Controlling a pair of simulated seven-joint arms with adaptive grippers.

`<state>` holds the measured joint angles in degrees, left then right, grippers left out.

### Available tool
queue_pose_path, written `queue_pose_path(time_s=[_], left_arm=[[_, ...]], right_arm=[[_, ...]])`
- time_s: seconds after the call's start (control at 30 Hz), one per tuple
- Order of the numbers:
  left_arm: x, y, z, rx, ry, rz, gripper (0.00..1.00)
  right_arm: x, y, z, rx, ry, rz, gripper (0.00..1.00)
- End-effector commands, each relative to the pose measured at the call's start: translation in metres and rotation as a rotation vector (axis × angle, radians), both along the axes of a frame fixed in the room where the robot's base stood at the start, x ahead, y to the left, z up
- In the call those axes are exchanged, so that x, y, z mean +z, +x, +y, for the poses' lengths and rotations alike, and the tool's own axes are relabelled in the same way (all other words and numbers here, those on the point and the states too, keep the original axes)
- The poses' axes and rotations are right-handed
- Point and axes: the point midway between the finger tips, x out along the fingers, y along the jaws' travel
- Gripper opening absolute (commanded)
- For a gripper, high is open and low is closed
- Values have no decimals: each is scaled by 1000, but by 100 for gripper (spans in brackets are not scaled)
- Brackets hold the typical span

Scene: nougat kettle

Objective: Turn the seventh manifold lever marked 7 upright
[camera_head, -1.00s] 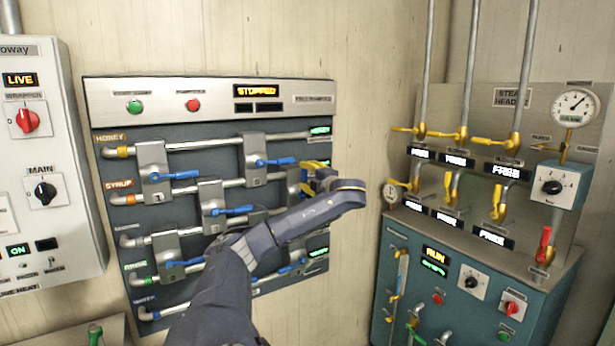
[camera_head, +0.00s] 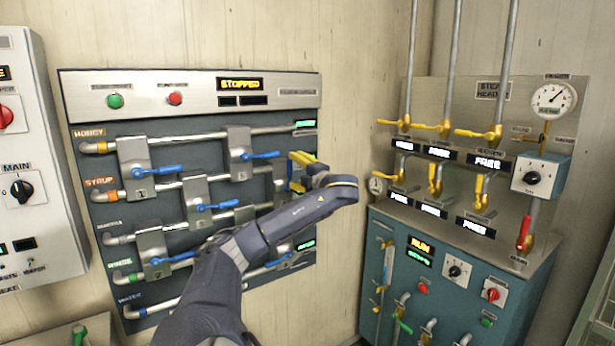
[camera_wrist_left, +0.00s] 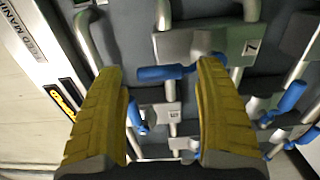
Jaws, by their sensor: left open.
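The plate marked 7 (camera_wrist_left: 250,47) is at the upper right of the left wrist view. Its blue lever (camera_wrist_left: 165,72) lies nearly sideways in that picture, between the yellow fingertips of my open left gripper (camera_wrist_left: 162,70). I cannot tell whether either finger touches it. In the head view, my left gripper (camera_head: 298,172) is at the right side of the manifold panel (camera_head: 215,144), in front of a grey plate (camera_head: 280,188). The gripper hides the lever there. My right gripper is not in view.
Other blue levers sit close by, such as an upper one (camera_head: 262,155) and a middle one (camera_head: 218,206). The display (camera_head: 240,84) reads STOPPED. A steam header with yellow valves (camera_head: 485,134) stands to the right. Bare wall lies between it and the manifold.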

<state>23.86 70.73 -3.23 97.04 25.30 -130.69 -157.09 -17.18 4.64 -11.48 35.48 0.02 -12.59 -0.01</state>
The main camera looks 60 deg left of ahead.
Motion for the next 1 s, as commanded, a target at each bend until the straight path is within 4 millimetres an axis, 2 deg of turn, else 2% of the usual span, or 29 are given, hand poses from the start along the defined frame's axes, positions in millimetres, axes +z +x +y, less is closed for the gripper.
queue_pose_path(time_s=[0.3, 0.5, 0.7, 1.0], left_arm=[[-1, 7, -56, -3, -3, -3, 71], [0, 9, -78, -1, -1, -1, 71], [0, 10, -89, 1, 0, -1, 71], [0, 10, -90, 1, 0, 0, 71]], right_arm=[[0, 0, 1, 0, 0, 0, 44], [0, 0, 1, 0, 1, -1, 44], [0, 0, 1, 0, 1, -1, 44], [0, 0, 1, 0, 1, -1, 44]])
